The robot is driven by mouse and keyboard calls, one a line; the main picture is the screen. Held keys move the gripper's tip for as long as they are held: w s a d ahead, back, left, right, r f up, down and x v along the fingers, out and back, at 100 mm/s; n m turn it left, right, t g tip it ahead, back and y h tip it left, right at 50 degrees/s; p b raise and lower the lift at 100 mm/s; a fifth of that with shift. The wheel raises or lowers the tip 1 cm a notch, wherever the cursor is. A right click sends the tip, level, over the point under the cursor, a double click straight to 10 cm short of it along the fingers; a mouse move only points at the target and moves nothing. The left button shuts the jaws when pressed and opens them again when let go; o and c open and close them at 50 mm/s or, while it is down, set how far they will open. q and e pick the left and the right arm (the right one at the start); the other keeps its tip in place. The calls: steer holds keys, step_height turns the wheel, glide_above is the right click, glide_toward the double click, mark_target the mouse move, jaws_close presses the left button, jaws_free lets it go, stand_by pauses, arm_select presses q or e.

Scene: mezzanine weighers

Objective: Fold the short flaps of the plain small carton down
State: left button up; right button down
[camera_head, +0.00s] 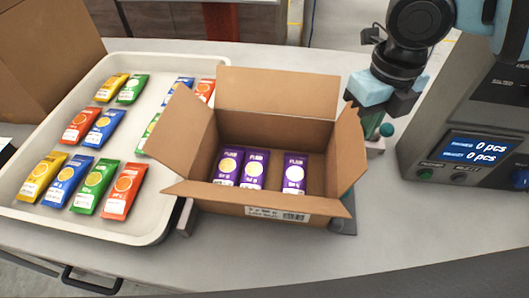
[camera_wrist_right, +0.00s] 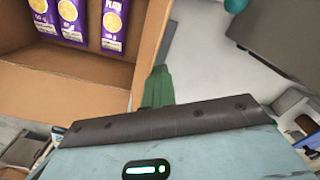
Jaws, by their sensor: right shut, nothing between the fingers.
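The plain small carton (camera_head: 262,208) stands open on the table in the head view, with several purple packets (camera_head: 255,168) inside. Its left short flap (camera_head: 180,132) leans outward and up to the left. Its right short flap (camera_head: 346,155) stands up, tilted outward. The long back flap (camera_head: 278,93) stands up and the long front flap (camera_head: 250,197) slopes outward. My right gripper (camera_head: 371,122) is shut and empty, just outside the right short flap. In the right wrist view its green fingers (camera_wrist_right: 157,88) are beside the carton wall (camera_wrist_right: 75,72); I cannot tell whether they touch. My left gripper is out of view.
A white tray (camera_head: 150,232) with several coloured packets lies left of the carton. A weigher with a lit display (camera_head: 482,149) stands at the right, close to my right arm. A larger brown box (camera_head: 45,50) is at the back left. Table in front is clear.

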mark_target(340, 152)
steer(key=shift+s+d+f, duration=0.1)
steer(key=shift+s+f, duration=0.05)
steer(key=shift+f, duration=0.2)
steer(key=shift+w+a+b, duration=0.15)
steer(key=shift+w+a, duration=0.05)
steer(key=shift+a, duration=0.65)
steer(key=shift+w+a+b, duration=0.15)
steer(key=shift+w+a, duration=0.05)
steer(key=shift+a, duration=0.6)
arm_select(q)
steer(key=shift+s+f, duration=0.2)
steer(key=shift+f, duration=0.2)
arm_select(e)
steer(key=shift+w+a+r, duration=0.2)
steer(key=shift+a+r, duration=0.15)
steer(key=shift+a, duration=0.1)
